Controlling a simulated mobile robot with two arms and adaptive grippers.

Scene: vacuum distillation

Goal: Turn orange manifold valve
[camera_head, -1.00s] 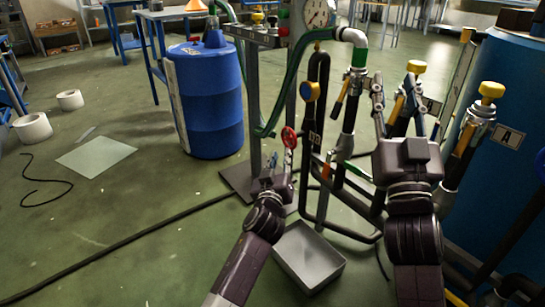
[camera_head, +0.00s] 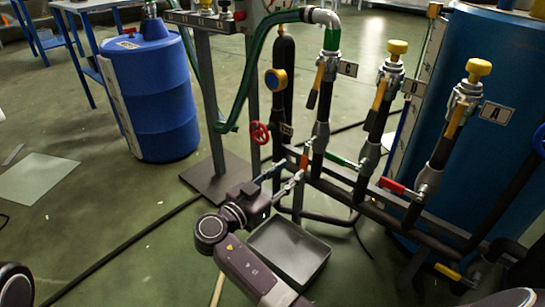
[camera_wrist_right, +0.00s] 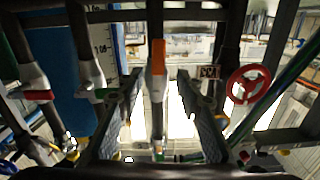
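The orange manifold valve handle (camera_head: 304,158) sits low on the manifold, left of the green one, and points roughly upright. In the right wrist view the orange handle (camera_wrist_right: 158,56) lies between the two spread fingers, with a visible gap on each side. My right gripper (camera_head: 282,181) is open, its fingers pointing at the orange valve from the lower left. The same gripper (camera_wrist_right: 163,112) shows empty in the wrist view; I cannot tell whether it touches the valve body. My left gripper is not in view.
A red handwheel (camera_head: 260,133) is close to the left of the orange valve. A green handle (camera_head: 341,160) and a red handle (camera_head: 392,186) are to its right. A grey tray (camera_head: 289,252) lies on the floor below. A blue barrel (camera_head: 155,100) stands at left.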

